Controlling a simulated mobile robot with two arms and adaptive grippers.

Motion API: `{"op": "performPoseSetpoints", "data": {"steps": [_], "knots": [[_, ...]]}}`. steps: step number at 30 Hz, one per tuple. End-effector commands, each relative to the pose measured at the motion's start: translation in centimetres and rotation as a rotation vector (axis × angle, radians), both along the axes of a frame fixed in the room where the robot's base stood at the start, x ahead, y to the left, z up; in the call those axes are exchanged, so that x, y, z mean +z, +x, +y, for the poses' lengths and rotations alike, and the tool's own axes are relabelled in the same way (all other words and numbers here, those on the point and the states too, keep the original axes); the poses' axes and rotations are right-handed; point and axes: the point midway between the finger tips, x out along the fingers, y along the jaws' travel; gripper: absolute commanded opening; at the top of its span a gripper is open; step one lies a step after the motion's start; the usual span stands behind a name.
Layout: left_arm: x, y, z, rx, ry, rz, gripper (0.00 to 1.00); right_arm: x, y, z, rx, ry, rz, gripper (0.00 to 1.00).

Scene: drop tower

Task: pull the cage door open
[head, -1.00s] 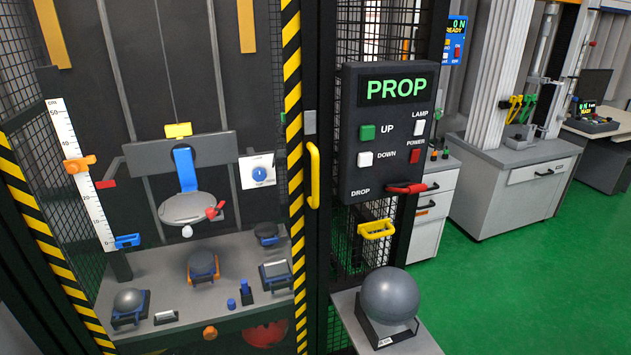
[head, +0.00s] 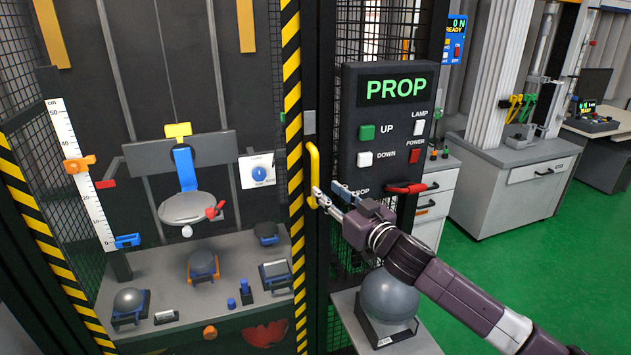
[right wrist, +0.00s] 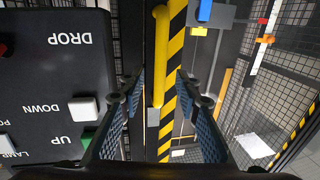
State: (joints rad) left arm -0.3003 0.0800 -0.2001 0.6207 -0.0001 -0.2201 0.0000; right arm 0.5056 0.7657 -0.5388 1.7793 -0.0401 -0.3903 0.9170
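The cage door has a black and yellow striped edge (head: 293,130) and a vertical yellow handle (head: 314,165). The door stands shut against the dark post beside the control box. My right gripper (head: 330,191) is open at the lower part of the handle, and one fingertip overlaps the handle in the head view. In the right wrist view, which is upside down, the yellow handle (right wrist: 160,60) shows between the two spread fingers of my right gripper (right wrist: 157,88). I cannot tell whether a finger touches it. My left gripper is not in view.
The black control box (head: 350,130) reading PROP, with buttons and a red lever (head: 405,188), is close to the right of the handle. A grey ball (head: 388,292) sits on a stand below my right arm. Green floor (head: 500,285) is clear at right.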

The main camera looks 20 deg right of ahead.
Motion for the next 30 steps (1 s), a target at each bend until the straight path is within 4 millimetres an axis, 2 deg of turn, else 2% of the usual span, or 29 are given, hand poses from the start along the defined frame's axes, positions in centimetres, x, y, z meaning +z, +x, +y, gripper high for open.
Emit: {"op": "performPoseSetpoints", "data": {"steps": [9, 15, 27, 30], "knots": [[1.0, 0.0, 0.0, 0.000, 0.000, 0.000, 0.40, 0.3, 4.3, 1.1, -0.001, -0.002, -0.001, 0.31], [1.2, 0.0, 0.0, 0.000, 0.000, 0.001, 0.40, 0.1, 6.0, 1.5, -0.001, -0.001, 0.000, 0.31], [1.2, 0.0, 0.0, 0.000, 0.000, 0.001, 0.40, 0.0, 6.6, 1.6, 0.000, -0.002, 0.000, 0.31], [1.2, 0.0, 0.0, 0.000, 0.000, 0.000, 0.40, 0.0, 6.6, 1.6, 0.000, -0.002, 0.001, 0.21]]}}
